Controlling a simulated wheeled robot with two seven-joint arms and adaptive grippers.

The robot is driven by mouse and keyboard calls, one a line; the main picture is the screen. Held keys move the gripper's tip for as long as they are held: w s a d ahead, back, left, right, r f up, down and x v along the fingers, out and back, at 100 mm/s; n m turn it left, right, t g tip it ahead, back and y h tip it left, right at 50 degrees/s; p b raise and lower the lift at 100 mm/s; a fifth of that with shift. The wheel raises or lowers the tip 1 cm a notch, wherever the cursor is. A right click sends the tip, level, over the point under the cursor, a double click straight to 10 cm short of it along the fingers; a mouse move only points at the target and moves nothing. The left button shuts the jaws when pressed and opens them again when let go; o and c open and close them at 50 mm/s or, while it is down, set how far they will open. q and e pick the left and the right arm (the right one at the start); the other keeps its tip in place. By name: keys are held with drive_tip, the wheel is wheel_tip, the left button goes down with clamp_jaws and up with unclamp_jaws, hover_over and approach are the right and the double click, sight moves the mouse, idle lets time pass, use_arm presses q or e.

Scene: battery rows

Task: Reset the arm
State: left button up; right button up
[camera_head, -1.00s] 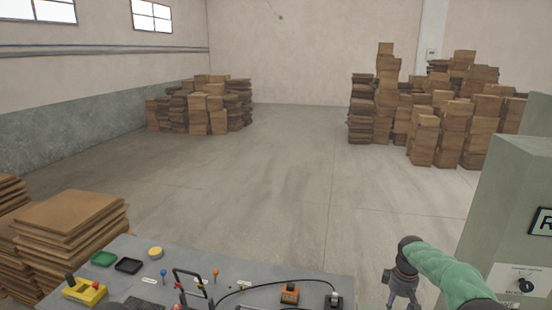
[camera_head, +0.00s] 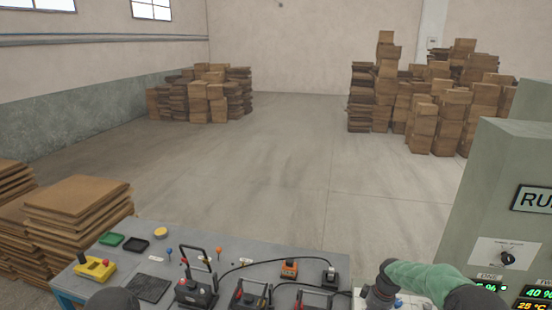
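My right arm, in a green sleeve (camera_head: 423,280), reaches in from the lower right to a dark wrist (camera_head: 380,290) at the bottom edge. Its gripper fingers are cut off below the frame, so their state does not show. A dark rounded part at the bottom left looks like part of my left arm; the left gripper is out of view.
A grey table (camera_head: 205,240) holds a yellow button box (camera_head: 95,268), green tray (camera_head: 110,239), black tray (camera_head: 135,244), orange device (camera_head: 289,268) and several black-handled units. A green cabinet (camera_head: 490,200) stands right. Cardboard stacks (camera_head: 75,215) stand left.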

drive_tip(key=s+a+f+m+y, duration=0.2)
drive_tip(key=s+a+f+m, duration=0.2)
drive_tip(key=s+a+f, duration=0.95)
drive_tip(key=s+a+f+m, duration=0.2)
drive_tip(key=s+a, duration=0.1)
drive_tip(key=s, duration=0.7)
drive_tip(key=s+a+f+m, duration=0.1)
drive_tip(key=s+a+m, duration=0.25)
drive_tip(key=s, duration=0.65)
wheel_tip(320, 180, down, 13)
drive_tip(key=w+a+n+b, duration=0.1)
drive_tip(key=w+n+b, duration=0.1)
drive_tip(key=b, duration=1.2)
drive_tip(key=shift+w+a+y, duration=0.15)
drive_tip(key=shift+a+y, duration=0.15)
drive_tip(key=shift+a, duration=0.1)
drive_tip(key=shift+c, duration=0.3)
